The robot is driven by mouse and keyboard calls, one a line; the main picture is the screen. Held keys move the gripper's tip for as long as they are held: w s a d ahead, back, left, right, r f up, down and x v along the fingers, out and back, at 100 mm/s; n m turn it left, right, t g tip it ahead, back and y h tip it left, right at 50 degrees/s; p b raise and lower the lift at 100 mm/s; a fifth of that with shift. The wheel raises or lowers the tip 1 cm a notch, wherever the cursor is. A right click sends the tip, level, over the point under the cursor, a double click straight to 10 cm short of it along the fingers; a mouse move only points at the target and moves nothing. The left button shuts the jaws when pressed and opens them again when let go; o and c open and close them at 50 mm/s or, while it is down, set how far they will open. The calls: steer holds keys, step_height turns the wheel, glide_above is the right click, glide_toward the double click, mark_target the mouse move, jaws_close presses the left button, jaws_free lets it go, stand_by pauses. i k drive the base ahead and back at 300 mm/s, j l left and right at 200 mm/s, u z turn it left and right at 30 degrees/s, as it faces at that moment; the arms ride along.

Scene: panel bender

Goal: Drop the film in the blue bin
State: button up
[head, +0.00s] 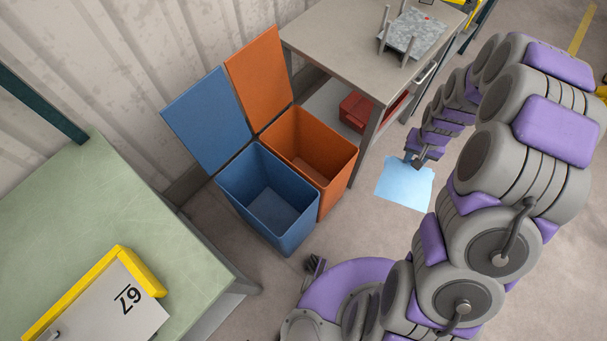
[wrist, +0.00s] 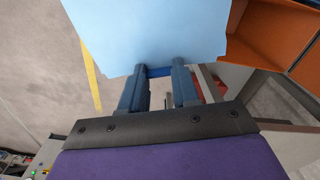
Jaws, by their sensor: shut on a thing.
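The film is a light blue, flat sheet (head: 405,184), held out in front of my gripper to the right of the bins. It fills the upper middle of the wrist view (wrist: 150,30). My gripper (head: 416,161) is shut on the film's edge; its two blue fingers (wrist: 160,72) show in the wrist view. The blue bin (head: 268,205) stands on the floor at the centre with its lid (head: 208,122) open against the wall side. Its inside looks empty. The film is apart from the blue bin, with the orange bin nearer to it.
An orange bin (head: 315,150) with its lid open stands right beside the blue bin. A grey table (head: 345,35) with a red box (head: 357,110) below is behind. A green table (head: 120,215) with a yellow-edged panel (head: 95,300) stands at left. Floor near the film is clear.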

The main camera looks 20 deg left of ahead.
mark_target(277, 220)
steer(key=i+l+u, duration=0.1)
steer(key=u, duration=0.35)
steer(key=i+l+u, duration=0.15)
steer(key=u, duration=0.3)
steer(key=i+l+u, duration=0.25)
steer(key=u, duration=0.2)
steer(key=i+l+u, duration=0.1)
steer(key=l+u, duration=0.15)
steer(key=u, duration=0.15)
steer(key=l+u, duration=0.3)
steer(key=u, duration=0.15)
steer(key=i+l+u, duration=0.1)
steer(key=l+u, duration=0.2)
steer(key=u, duration=0.15)
steer(key=l+u, duration=0.3)
steer(key=u, duration=0.15)
